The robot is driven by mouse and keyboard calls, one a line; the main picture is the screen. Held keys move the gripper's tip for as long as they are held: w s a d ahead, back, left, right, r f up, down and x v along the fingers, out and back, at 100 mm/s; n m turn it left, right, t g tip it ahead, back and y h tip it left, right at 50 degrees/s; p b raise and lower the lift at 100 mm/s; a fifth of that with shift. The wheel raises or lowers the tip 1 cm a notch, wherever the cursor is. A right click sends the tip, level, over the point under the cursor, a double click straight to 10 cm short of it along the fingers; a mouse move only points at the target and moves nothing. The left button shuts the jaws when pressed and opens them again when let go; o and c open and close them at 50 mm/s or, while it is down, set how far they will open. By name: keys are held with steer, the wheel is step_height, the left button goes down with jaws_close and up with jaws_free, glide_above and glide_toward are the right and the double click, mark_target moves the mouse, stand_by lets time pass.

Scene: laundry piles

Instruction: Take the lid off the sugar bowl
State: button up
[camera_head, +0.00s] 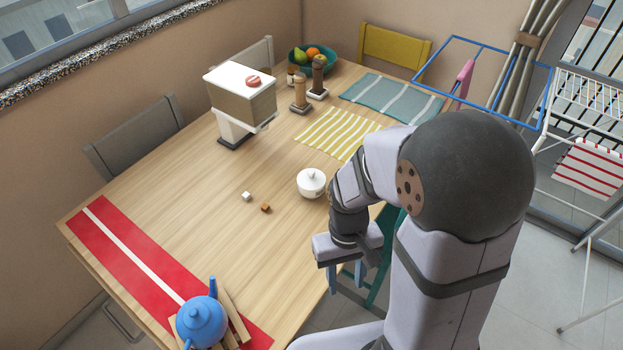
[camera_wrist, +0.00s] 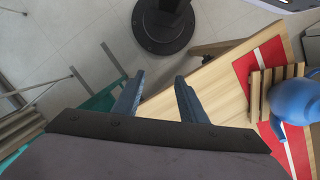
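The white sugar bowl (camera_head: 311,184) stands upright on the wooden table, near its right edge. Its lid (camera_head: 312,175), with a small knob, sits on top of it. My gripper (camera_head: 346,277) is below and right of the bowl in the head view, by the table's edge, apart from the bowl. In the wrist view my gripper (camera_wrist: 158,95) has its two blue fingers spread with nothing between them. The sugar bowl does not show in the wrist view.
A white cube (camera_head: 247,196) and a brown cube (camera_head: 266,208) lie left of the bowl. A blue teapot (camera_head: 201,321) stands on a wooden trivet (camera_head: 238,322) at the front. Two grinders (camera_head: 300,93) and a white-topped box (camera_head: 240,98) stand farther back. The table's middle left (camera_head: 170,200) is clear.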

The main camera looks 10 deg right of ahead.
steer(key=w+f, duration=0.3)
steer(key=w, duration=0.5)
steer(key=m+t, duration=0.3)
steer(key=t, duration=0.4)
glide_toward(312, 172)
steer(key=x, duration=0.2)
steer(key=shift+w+a+r+h, duration=0.2)
steer(key=shift+a+h, duration=0.1)
steer(key=shift+a, duration=0.1)
steer(key=shift+s+p+x, duration=0.1)
steer(key=shift+p+x, duration=0.55)
steer(key=shift+x, duration=1.15)
steer(key=shift+s+p+x, duration=0.15)
steer(key=shift+p+x, duration=0.5)
steer(key=shift+x, duration=1.15)
steer(key=shift+d+f, duration=0.1)
jaws_close()
